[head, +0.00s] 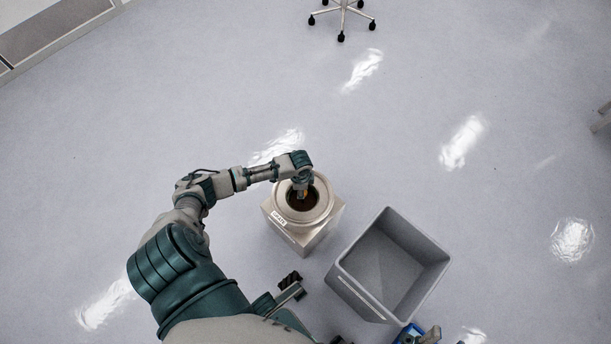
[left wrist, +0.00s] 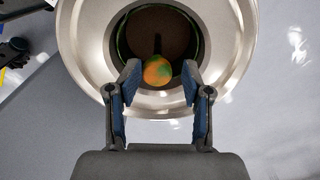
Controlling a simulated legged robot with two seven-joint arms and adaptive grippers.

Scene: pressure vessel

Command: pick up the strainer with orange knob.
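The strainer's round orange knob with green patches (left wrist: 157,70) shows in the left wrist view, inside the round opening of the pressure vessel (left wrist: 90,75). In the head view the pale vessel (head: 325,220) stands on the floor, and a bit of orange shows in its opening. My left gripper (left wrist: 158,80) is open, with its two blue-padded fingers over the opening, one on each side of the knob. I cannot tell whether the fingers touch it. Most of the strainer is hidden in the dark opening.
An empty grey bin (head: 352,290) stands on the floor to the right of the vessel. A wheeled chair base (head: 342,10) is at the top. A blue object (head: 408,332) is at the bottom edge. The floor around the vessel is otherwise mostly clear.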

